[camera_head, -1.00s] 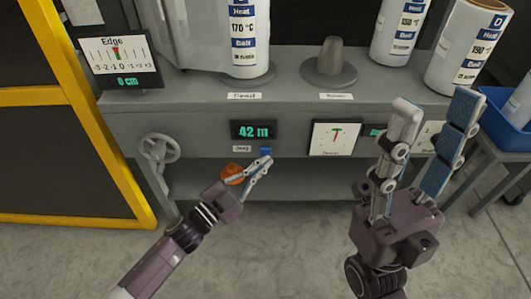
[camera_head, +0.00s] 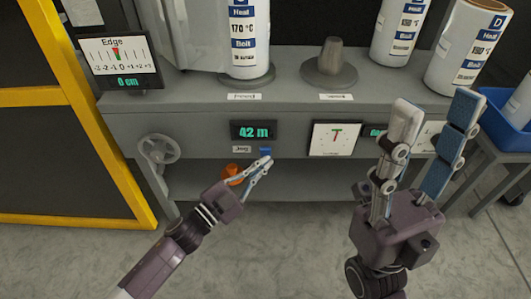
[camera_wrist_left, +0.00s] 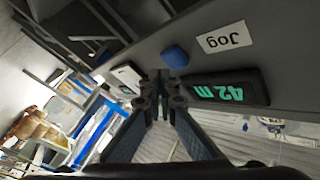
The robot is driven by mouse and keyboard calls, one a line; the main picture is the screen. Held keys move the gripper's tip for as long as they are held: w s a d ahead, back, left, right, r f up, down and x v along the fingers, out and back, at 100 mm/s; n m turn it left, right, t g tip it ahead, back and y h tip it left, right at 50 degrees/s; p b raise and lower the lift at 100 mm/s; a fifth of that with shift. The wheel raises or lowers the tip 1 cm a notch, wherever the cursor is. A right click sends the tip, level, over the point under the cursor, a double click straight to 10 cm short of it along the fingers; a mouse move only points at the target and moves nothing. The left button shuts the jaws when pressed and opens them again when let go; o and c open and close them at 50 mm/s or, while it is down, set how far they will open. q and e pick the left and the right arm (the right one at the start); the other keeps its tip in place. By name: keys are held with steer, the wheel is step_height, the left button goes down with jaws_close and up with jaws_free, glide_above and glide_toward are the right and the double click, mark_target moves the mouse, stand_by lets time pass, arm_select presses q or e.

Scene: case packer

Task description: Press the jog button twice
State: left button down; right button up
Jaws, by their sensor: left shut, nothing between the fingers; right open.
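The blue jog button (camera_head: 266,151) sits on the front of the grey machine, right of a white "Jog" label (camera_head: 241,149). In the left wrist view the button (camera_wrist_left: 175,57) shows beside the label (camera_wrist_left: 225,38). My left gripper (camera_head: 264,163) is shut and empty, its tips just below and in front of the button; I cannot tell whether they touch it. In the left wrist view the closed fingertips (camera_wrist_left: 162,82) lie near the button. My right gripper (camera_head: 437,108) is open and empty, raised at the right in front of the machine.
A green "42 m" display (camera_head: 254,130) is above the button. An orange knob (camera_head: 232,172) lies partly behind my left gripper. A handwheel (camera_head: 159,149) is at the left. White rolls (camera_head: 249,40) stand on the machine top. A blue bin (camera_head: 500,130) is at the right.

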arm_select(q)
steer(key=shift+w, duration=0.2)
steer(key=shift+w, duration=0.25)
steer(key=shift+w, duration=0.5)
stand_by(0.8)
steer(key=shift+s, duration=0.15)
steer(key=shift+s+p, duration=0.5)
steer(key=shift+s, duration=0.3)
